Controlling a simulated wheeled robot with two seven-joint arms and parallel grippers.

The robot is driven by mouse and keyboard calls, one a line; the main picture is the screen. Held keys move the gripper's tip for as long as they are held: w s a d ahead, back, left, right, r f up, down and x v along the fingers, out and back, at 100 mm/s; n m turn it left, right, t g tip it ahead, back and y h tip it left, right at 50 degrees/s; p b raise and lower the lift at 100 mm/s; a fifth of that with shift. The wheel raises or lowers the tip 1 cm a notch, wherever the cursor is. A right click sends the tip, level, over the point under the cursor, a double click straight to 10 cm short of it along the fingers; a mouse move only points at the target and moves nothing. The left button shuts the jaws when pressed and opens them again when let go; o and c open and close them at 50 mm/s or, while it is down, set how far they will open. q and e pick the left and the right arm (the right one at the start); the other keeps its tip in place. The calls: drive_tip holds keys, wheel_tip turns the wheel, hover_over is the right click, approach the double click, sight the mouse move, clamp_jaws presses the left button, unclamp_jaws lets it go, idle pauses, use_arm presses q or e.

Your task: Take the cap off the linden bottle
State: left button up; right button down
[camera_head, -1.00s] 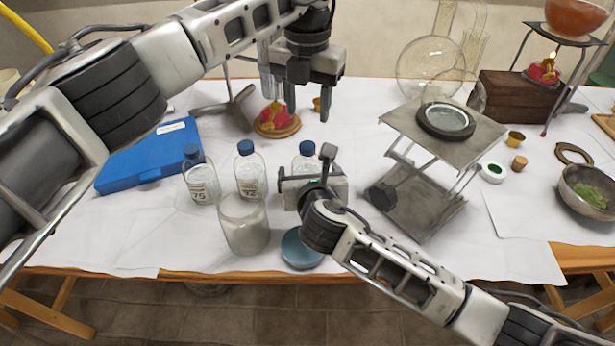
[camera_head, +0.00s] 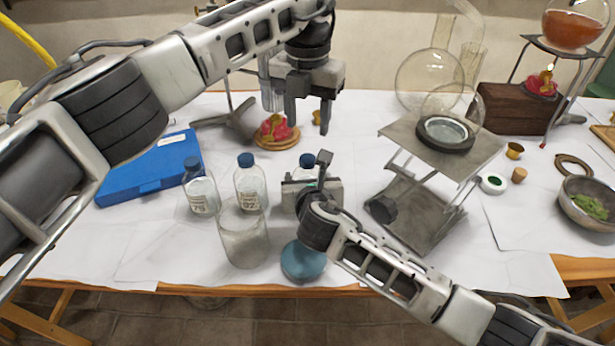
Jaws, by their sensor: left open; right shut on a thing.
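Three clear bottles with blue caps stand in a row: a left bottle (camera_head: 203,193), a middle bottle (camera_head: 250,187) and a right bottle (camera_head: 307,173). The left and middle bottles have number labels; the middle one seems to read 92. The right bottle's label is hidden, so I cannot tell which is linden. My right gripper (camera_head: 312,190) is shut on the right bottle's body, as far as shows, and hides its lower part. That bottle is upright with its blue cap (camera_head: 306,160) on. My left gripper (camera_head: 308,118) is open and empty, above and behind that cap.
A glass beaker (camera_head: 243,240) and a blue round dish (camera_head: 302,262) stand near the front edge. A metal jack stand (camera_head: 430,150) is to the right. A blue box (camera_head: 150,172) is at left, and a red object on a wooden disc (camera_head: 277,134) behind.

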sight(307, 158)
use_arm(q)
drive_tip(key=m, duration=2.3)
drive_tip(key=shift+m, duration=0.3)
drive_tip(key=m, duration=0.7)
drive_tip(key=shift+f+m, duration=0.2)
drive_tip(key=shift+m, duration=0.2)
wheel_tip(307, 158, down, 8)
drive_tip(key=shift+r, duration=0.2)
